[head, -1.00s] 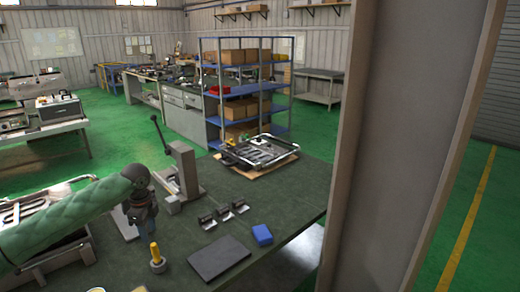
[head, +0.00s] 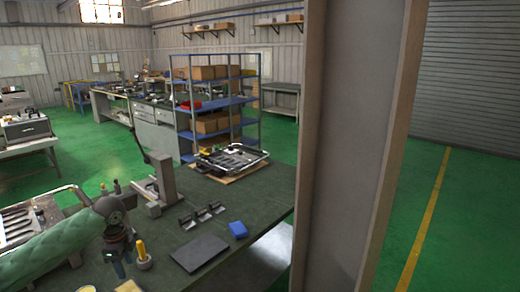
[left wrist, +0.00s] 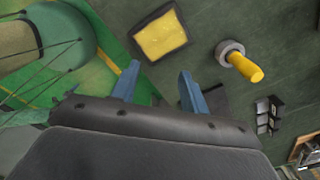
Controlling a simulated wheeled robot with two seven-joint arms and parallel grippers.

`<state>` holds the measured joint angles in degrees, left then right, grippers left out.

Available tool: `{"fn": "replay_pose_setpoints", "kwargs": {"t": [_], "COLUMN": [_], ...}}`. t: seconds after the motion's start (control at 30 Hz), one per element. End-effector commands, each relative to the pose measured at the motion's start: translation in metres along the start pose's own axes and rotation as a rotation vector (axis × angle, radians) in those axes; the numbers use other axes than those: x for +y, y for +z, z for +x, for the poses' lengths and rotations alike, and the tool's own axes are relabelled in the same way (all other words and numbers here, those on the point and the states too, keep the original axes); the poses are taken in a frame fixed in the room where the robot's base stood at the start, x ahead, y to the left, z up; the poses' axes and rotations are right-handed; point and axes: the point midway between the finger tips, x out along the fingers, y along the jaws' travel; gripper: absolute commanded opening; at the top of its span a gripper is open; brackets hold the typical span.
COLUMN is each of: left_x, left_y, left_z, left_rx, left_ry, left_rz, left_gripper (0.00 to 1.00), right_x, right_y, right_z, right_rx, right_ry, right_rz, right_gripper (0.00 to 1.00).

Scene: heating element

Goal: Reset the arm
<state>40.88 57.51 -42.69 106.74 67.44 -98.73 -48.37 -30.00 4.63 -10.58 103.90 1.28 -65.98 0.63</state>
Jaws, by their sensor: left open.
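My left arm, in a green quilted sleeve, comes in from the left in the head view. My left gripper (head: 122,268) hangs over the near left part of the dark workbench (head: 262,188). In the left wrist view its two blue fingers (left wrist: 157,88) are apart with nothing between them. A yellow-handled tool (head: 142,254) stands just right of the gripper, apart from it; it also shows in the left wrist view (left wrist: 245,67). My right gripper is in neither view.
A dark flat pad (head: 200,252), a blue block (head: 238,230) and small metal brackets (head: 203,215) lie on the bench. A lever press (head: 160,185) and a framed heating element (head: 232,158) stand farther back. A tray of yellow material (left wrist: 160,35) lies near the gripper. A broad post (head: 350,150) blocks the right.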

Motion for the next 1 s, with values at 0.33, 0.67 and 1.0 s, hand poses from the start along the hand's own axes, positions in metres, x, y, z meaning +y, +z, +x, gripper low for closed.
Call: {"fn": "replay_pose_setpoints", "kwargs": {"t": [0.33,0.67,1.0], "left_x": [0.026,0.086,0.157], "left_y": [-0.053,-0.134,-0.194], "left_z": [0.047,0.113,0.155], "left_rx": [0.025,0.099,0.197], "left_ry": [-0.024,-0.072,-0.117], "left_rz": [-0.019,-0.111,-0.297], "left_gripper": [0.45,0.45,0.45], "right_x": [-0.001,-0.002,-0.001], "right_y": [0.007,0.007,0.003], "right_z": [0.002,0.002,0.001], "right_rx": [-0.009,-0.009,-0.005], "right_ry": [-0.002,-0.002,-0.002], "right_rz": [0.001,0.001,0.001], "right_gripper": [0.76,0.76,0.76]}}
